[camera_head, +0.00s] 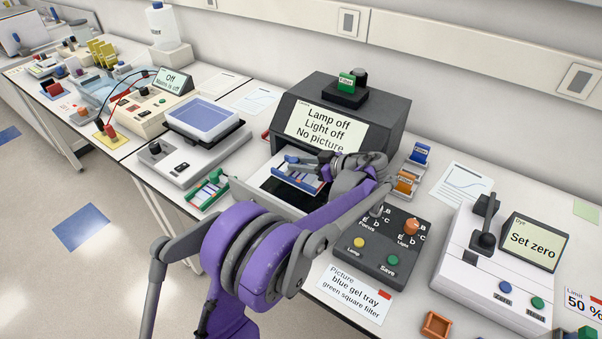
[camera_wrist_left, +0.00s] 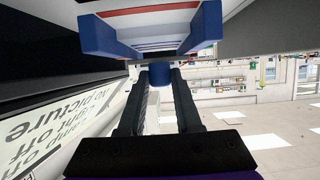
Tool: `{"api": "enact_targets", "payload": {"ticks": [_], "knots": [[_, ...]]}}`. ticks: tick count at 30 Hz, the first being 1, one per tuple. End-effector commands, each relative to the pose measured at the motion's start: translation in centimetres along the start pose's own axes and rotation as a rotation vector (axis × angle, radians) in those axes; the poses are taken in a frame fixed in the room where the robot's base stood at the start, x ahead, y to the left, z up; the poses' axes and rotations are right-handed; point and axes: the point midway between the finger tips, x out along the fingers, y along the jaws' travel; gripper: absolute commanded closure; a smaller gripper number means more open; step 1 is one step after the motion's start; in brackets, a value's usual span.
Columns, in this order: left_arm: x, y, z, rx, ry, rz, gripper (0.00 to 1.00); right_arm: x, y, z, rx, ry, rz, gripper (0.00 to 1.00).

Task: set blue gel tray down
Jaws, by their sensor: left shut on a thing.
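The blue gel tray (camera_head: 312,184), with a pale gel inside, is at the opening of the dark imager (camera_head: 375,119), over its pulled-out drawer (camera_head: 252,201). I cannot tell whether it touches the drawer. My left gripper (camera_head: 297,160) is shut on the tray's blue handle. In the left wrist view the gripper (camera_wrist_left: 160,76) has its two fingers around the handle (camera_wrist_left: 160,72), and the tray (camera_wrist_left: 97,35) fills the top. My left arm hides part of the drawer and bench. My right gripper is not in view.
A green-ended gel tray (camera_head: 208,190) lies left of the drawer. A control box (camera_head: 376,262) with knobs and a white instrument (camera_head: 465,262) stand to the right. Blue and orange filter blocks stand beside the imager. A balance-like device with a blue basin (camera_head: 203,117) is at left.

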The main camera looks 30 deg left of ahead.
Motion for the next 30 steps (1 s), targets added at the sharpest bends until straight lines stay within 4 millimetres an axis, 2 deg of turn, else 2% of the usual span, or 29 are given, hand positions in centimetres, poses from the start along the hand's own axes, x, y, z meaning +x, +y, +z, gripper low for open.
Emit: {"api": "enact_targets", "payload": {"ticks": [8, 17, 18, 22, 23, 30], "knots": [[1.3, 0.0, 3.1, 0.0, 0.001, 0.0, 1.0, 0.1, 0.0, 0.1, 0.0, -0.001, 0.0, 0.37], [1.4, 0.0, 3.4, 0.0, 0.0, 0.0, 1.0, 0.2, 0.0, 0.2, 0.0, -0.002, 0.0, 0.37], [1.4, 0.0, 3.4, 0.0, 0.0, 0.0, 0.64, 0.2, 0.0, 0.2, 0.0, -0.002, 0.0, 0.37], [1.4, 0.0, 3.4, 0.0, 0.0, 0.0, 0.4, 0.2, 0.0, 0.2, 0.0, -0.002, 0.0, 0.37], [1.4, 0.0, 3.4, 0.0, 0.0, 0.0, 0.37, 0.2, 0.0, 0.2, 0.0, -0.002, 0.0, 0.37], [1.4, 0.0, 3.3, 0.0, 0.0, 0.0, 0.37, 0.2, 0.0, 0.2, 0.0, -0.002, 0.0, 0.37]]}}
